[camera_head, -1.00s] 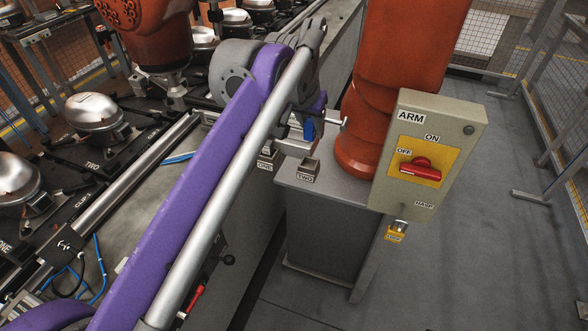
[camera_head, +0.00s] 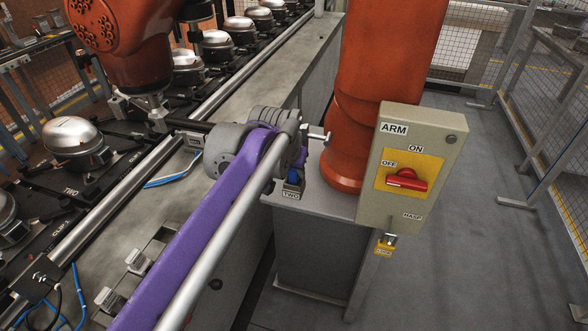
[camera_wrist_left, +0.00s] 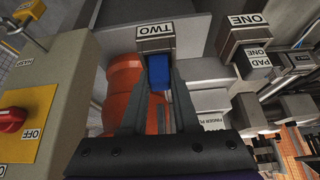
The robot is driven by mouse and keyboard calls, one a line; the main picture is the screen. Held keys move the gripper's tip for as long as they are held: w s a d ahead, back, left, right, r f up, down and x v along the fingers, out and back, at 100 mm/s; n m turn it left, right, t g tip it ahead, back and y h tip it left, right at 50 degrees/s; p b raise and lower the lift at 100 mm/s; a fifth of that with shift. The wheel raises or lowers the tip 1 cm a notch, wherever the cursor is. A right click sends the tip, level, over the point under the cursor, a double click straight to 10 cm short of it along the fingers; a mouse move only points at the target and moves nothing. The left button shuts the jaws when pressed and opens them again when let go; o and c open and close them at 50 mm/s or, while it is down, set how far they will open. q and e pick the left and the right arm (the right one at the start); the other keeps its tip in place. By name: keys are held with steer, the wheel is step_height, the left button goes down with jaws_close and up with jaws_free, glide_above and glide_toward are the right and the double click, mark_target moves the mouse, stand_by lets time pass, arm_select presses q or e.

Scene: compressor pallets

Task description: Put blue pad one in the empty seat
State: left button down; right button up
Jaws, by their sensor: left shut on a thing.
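My left gripper (camera_wrist_left: 158,92) is shut on a blue pad (camera_wrist_left: 159,68), which sits between its two dark fingers. In the left wrist view the pad's far end meets the holder marked TWO (camera_wrist_left: 155,46). In the head view the blue pad (camera_head: 294,174) shows just above the TWO label (camera_head: 291,194), partly hidden by my wrist. I cannot tell whether it is inside the holder or just over it. A holder marked ONE (camera_wrist_left: 246,22) stands beside it, with a PAD ONE label (camera_wrist_left: 257,58) near it. My right gripper is not in view.
A grey box marked ARM (camera_head: 412,165) with a red switch (camera_head: 407,181) stands right of the holders, beside a thick orange column (camera_head: 375,110). Compressors (camera_head: 75,143) sit on pallets at the left. An orange robot arm (camera_head: 125,40) hangs over the line.

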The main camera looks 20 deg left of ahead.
arm_select(q)
steer(key=c, duration=0.7)
jaws_free()
steer(key=shift+o, duration=0.2)
steer(key=shift+r, duration=0.2)
steer(key=p+v, duration=0.2)
steer(key=v, duration=1)
steer(key=s+a+f, duration=0.1)
steer(key=s+f, duration=1)
steer(key=f, duration=0.3)
steer(key=s+a+f+g, duration=0.1)
steer(key=s+f, duration=1.1)
steer(key=f, duration=0.2)
steer(key=shift+a+n, duration=0.25)
steer(key=shift+n, duration=0.15)
steer(key=shift+r, duration=0.1)
